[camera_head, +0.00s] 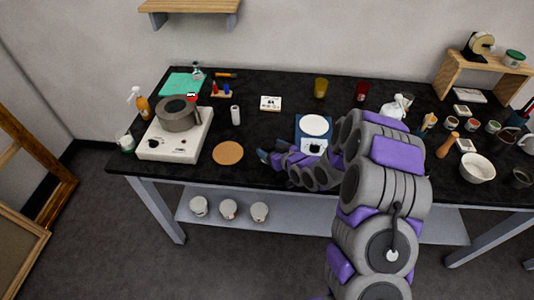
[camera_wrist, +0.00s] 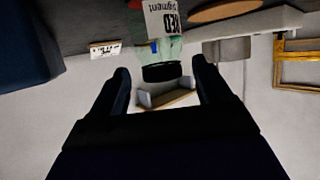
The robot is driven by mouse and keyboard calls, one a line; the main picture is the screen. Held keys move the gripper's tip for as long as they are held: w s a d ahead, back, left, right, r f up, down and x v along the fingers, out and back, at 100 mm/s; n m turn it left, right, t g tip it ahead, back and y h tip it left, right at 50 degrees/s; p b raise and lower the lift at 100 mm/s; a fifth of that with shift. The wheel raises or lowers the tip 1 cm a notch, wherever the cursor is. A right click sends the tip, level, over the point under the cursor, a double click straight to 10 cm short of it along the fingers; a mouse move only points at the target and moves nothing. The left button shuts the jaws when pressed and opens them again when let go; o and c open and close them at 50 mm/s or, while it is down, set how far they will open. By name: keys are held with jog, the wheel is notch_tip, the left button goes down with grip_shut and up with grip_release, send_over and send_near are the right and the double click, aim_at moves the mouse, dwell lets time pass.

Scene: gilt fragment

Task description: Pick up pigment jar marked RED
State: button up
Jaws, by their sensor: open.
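The pigment jar (camera_head: 236,115) stands upright on the black table, right of the hot plate, pale with a dark top. In the wrist view, which is upside down, the jar (camera_wrist: 163,20) shows a white label reading RED pigment and a black lid. My gripper (camera_head: 263,156) is at the table's front edge, in front of the jar and to its right in the head view. In the wrist view my gripper (camera_wrist: 160,68) is open and empty, with the jar's lid seen in the gap between the fingers. The jar's lower end is cut off there.
A cork mat (camera_head: 228,153) lies in front of the jar. The hot plate (camera_head: 176,135) with a pot (camera_head: 178,113) stands left. A small card (camera_head: 270,103) is behind right.

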aim_at(265, 143)
jog(key=b+x, duration=0.1)
jog(key=x, duration=0.3)
jog(key=shift+w+a+f, duration=0.2)
jog(key=shift+a+f, duration=0.05)
jog(key=shift+a, duration=0.05)
jog(key=c, duration=1.2)
jog(key=shift+o, duration=0.2)
jog(key=shift+r, duration=0.6)
jog(key=r, duration=0.1)
jog(key=r+p, duration=0.1)
jog(key=shift+s+d+r, duration=0.1)
jog(key=shift+s+r, duration=0.25)
jog(key=shift+r, duration=0.05)
jog(key=s+d+p, duration=0.1)
jog(key=s+p, duration=0.1)
jog(key=s, duration=0.4)
jog(key=s+d+r+p, duration=0.1)
jog(key=s+p, duration=0.1)
jog(key=s, duration=0.4)
jog(key=shift+s+d+r+p, duration=0.15)
jog(key=shift+s+d+p, duration=0.15)
jog(key=shift+d+p, duration=0.1)
